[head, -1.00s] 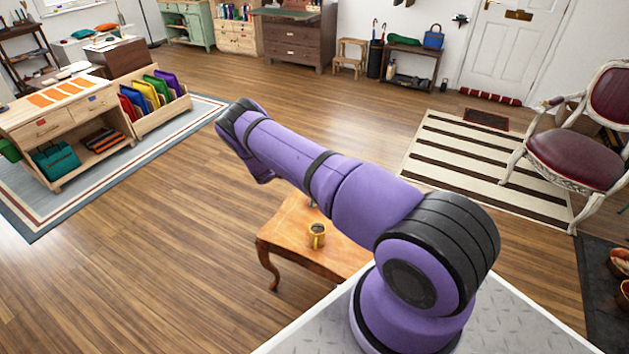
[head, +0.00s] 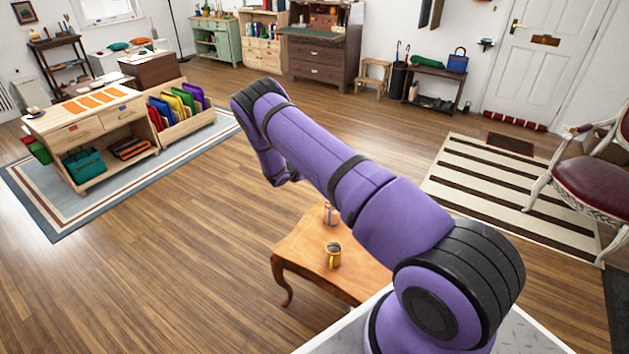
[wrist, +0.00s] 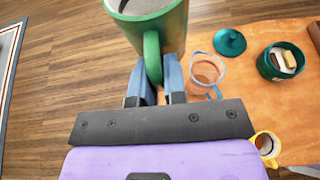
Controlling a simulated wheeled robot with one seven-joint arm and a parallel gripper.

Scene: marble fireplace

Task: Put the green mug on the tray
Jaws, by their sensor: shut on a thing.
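The green mug (wrist: 160,32) is in the wrist view, at the top and partly cut off by the frame. My gripper (wrist: 158,80) is shut on its handle, with a blue finger on each side. The mug's open top faces the camera, and it is held above the floor beside the wooden table (wrist: 240,100). In the head view my arm hides the gripper and the mug. I cannot make out a tray for certain in either view.
The table (head: 310,258) holds a yellow mug (head: 333,258), a clear mug (wrist: 207,72), a teal lid (wrist: 230,42) and a teal pot (wrist: 268,66). A wooden desk (head: 95,122) stands on a rug at left. Open wooden floor lies between.

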